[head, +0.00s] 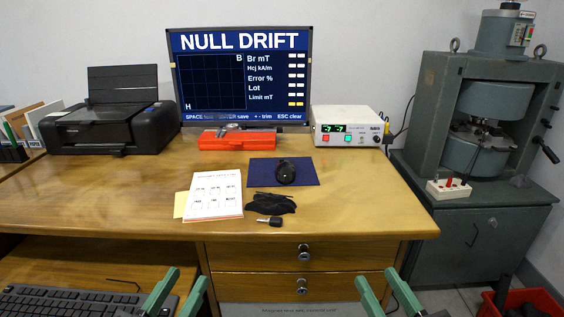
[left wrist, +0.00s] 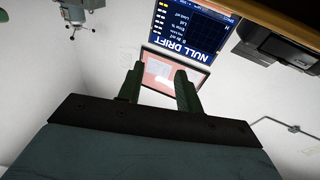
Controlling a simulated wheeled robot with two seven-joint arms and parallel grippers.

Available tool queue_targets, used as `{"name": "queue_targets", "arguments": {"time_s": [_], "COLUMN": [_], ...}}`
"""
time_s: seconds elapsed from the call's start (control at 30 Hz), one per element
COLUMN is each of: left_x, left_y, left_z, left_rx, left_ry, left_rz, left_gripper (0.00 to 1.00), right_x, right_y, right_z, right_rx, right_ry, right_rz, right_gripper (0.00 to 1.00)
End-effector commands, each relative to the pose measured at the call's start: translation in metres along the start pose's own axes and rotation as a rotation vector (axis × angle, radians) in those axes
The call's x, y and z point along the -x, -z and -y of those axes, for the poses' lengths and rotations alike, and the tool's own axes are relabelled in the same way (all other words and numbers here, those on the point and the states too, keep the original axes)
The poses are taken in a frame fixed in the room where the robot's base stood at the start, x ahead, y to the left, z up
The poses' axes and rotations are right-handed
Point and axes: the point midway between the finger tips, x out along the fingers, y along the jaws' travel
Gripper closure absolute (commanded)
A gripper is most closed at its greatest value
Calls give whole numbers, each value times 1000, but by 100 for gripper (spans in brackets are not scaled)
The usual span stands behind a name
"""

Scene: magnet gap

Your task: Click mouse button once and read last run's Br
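The black mouse (head: 285,172) sits on a dark blue mouse pad (head: 262,180) in the middle of the wooden desk. The monitor (head: 240,75) at the back reads "NULL DRIFT". It lists Br mT, Hcj kA/m, Error %, Lot and Limit mT beside blank white and yellow dashes; the plot is empty. My left gripper (head: 176,292) is low at the front edge of the head view, below the desk top, open and empty. In the left wrist view its fingers (left wrist: 160,84) stand apart. My right gripper (head: 386,291) is also low in front, fingers apart and empty. Both are well away from the mouse.
A notepad (head: 214,194), black cloth (head: 270,204) and small key-like item (head: 269,221) lie near the pad. A red case (head: 238,139), meter box (head: 347,127) and printer (head: 112,118) stand behind. A keyboard (head: 75,305) is on a lower shelf. The magnet press (head: 438,110) is right.

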Motion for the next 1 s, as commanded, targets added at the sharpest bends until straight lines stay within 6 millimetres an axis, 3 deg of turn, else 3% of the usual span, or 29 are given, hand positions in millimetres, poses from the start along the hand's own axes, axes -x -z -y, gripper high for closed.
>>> {"name": "queue_targets", "arguments": {"time_s": [0.03, 0.27, 1.0], "left_x": [0, 0, 0], "left_y": [0, 0, -1], "left_z": [0, 0, 0], "left_rx": [0, 0, 0], "left_ry": [0, 0, 0], "left_rz": [1, 2, 2], "left_gripper": [72, 100, 100], "right_x": [0, 0, 0], "right_y": [0, 0, 0], "right_z": [0, 0, 0], "right_rx": [0, 0, 0], "right_ry": [0, 0, 0], "right_rz": [1, 1, 2], "right_gripper": [64, 64, 64]}}
